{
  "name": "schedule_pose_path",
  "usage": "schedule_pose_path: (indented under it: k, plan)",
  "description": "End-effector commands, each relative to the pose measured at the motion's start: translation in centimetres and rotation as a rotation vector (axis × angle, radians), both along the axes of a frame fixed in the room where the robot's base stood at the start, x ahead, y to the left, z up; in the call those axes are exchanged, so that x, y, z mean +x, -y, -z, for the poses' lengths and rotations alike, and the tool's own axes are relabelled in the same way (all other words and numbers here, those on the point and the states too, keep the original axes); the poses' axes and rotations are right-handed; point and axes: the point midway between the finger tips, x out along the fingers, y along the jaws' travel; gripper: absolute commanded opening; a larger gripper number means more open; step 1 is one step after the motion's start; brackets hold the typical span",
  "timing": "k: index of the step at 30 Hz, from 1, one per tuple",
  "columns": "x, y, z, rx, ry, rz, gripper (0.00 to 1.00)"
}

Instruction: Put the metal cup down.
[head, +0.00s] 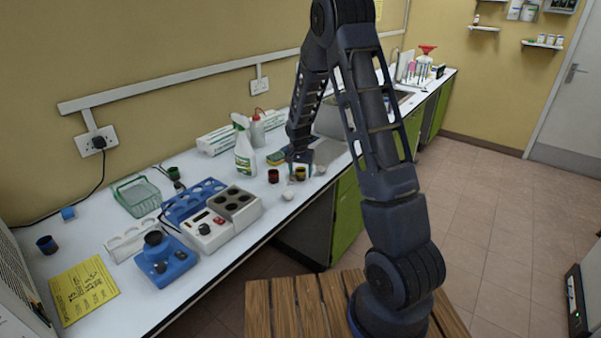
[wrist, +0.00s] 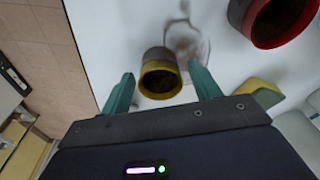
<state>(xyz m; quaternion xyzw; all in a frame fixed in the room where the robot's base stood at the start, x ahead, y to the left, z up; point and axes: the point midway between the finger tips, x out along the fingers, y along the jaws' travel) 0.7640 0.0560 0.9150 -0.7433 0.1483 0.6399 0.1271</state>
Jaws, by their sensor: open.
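A small cup with a yellow rim and grey outer wall (wrist: 160,80) stands on the white counter. I take it for the metal cup; it also shows in the head view (head: 300,175). My gripper (wrist: 163,90) is open, with one green finger on each side of this cup and visible gaps between fingers and wall. In the head view my gripper (head: 299,158) points down just above and behind the cup. The cup's inside is dark, and its contents cannot be made out.
A red-rimmed cup (head: 273,176) stands close to the left. A spray bottle (head: 243,150) is behind it. A heater block (head: 237,203), blue rack (head: 194,200) and green basket (head: 137,195) fill the left counter. A small white object (head: 287,196) lies near the front edge.

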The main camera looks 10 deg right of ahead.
Motion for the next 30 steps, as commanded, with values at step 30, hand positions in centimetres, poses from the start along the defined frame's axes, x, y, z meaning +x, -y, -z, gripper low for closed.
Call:
schedule_pose_path:
  k: [30]
  plan:
    - [-2.8, 0.4, -13.8, 0.009, 0.010, -0.011, 0.62]
